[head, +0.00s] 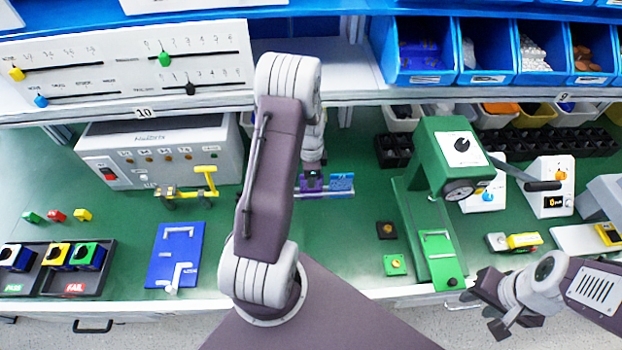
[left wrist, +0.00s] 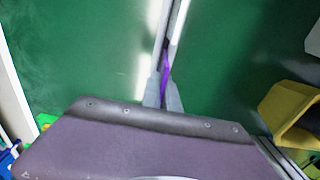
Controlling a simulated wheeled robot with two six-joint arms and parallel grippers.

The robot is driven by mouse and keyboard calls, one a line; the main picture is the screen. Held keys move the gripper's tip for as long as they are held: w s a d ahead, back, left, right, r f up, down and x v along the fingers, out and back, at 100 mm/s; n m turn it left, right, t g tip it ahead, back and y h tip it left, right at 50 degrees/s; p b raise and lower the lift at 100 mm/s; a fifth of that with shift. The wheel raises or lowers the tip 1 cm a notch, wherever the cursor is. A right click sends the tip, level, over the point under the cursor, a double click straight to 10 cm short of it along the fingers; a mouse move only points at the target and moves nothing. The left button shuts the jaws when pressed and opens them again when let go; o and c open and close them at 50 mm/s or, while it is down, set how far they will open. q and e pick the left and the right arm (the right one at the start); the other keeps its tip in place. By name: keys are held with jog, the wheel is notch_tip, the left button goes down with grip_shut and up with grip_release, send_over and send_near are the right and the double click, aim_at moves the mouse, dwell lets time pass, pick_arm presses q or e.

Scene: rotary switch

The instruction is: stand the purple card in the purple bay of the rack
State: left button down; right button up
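The purple card (left wrist: 165,85) shows edge-on as a thin purple strip between the fingers of my left gripper (left wrist: 163,98) in the left wrist view. The fingers are close together on it. In the head view, purple (head: 312,183) shows just below my left gripper (head: 313,171), at the rack (head: 326,195). A blue panel (head: 342,183) stands at the rack's right part. My arm and gripper partly cover the rack, so I cannot tell whether the card sits fully in the purple bay. My right gripper (head: 497,306) is open and empty at the lower right.
A green press (head: 437,205) stands right of the rack. A grey instrument box (head: 158,150) and a yellow-handled fixture (head: 190,190) are left of it. A blue plate (head: 176,250) lies front left. Shelves with blue bins (head: 425,62) hang above.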

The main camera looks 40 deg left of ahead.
pick_arm(q)
jog(key=shift+f, duration=0.35)
jog(key=c, duration=1.6)
grip_release()
jog(key=shift+o, duration=0.2)
notch_tip(320, 180, up, 9)
jog(key=shift+r, duration=0.1)
notch_tip(320, 180, up, 9)
jog(key=p, duration=0.8)
